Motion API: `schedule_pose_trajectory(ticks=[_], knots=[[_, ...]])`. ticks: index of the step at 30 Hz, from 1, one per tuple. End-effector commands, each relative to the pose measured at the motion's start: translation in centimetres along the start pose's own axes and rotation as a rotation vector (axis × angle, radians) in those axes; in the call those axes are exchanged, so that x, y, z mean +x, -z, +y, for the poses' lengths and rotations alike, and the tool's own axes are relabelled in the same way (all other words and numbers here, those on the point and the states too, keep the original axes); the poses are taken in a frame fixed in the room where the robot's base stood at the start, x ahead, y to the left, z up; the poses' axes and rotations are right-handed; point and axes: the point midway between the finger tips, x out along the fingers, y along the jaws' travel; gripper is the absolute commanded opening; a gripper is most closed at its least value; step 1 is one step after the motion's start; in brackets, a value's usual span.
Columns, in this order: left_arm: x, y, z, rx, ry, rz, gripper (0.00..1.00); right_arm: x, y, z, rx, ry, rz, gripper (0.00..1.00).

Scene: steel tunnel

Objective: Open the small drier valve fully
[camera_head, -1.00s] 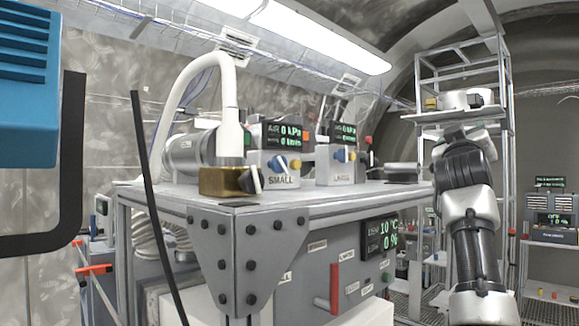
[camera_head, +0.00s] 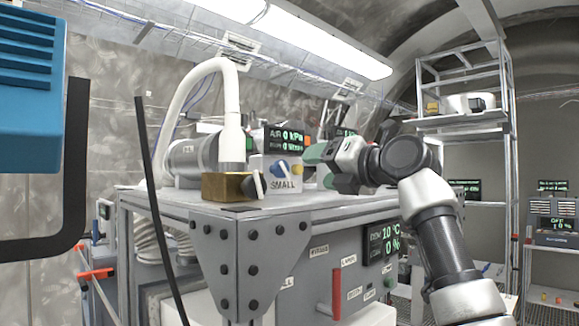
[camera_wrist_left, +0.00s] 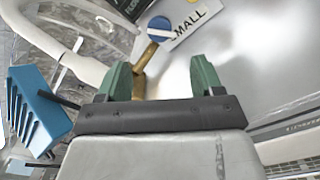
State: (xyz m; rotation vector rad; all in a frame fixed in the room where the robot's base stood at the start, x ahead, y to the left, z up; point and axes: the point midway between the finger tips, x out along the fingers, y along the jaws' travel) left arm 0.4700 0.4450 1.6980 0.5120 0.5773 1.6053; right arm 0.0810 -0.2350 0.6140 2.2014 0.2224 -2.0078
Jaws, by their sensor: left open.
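The knob and the label also show at the top of the left wrist view (camera_wrist_left: 159,28). My left gripper (camera_head: 318,164) is open and empty, to the right of the small box. Its green fingers (camera_wrist_left: 156,82) stand apart in the wrist view, short of the brass part. My right gripper is not in view.
A red handle (camera_head: 336,293) and a display (camera_head: 382,241) are on the cabinet front. A blue ribbed box (camera_head: 28,85) and black bars stand close at left. A metal shelf rack (camera_head: 465,125) stands at right.

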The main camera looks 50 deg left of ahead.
Motion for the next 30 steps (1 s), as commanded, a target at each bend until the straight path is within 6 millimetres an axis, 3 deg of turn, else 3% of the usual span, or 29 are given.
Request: schedule_pose_trajectory(ticks=[9, 15, 27, 30], knots=[[6.1, -0.4, 0.4, 0.002, -0.005, 0.002, 0.67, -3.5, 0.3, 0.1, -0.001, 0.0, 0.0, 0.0], [8.6, -0.3, 0.2, 0.003, -0.005, -0.001, 0.67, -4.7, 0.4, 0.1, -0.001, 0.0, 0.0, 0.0], [9.3, -0.1, 0.1, 0.001, -0.005, -0.003, 0.67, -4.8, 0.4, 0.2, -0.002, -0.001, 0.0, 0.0], [9.3, -0.1, 0.1, 0.001, -0.005, -0.003, 0.51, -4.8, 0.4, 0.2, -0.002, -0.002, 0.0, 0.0]])
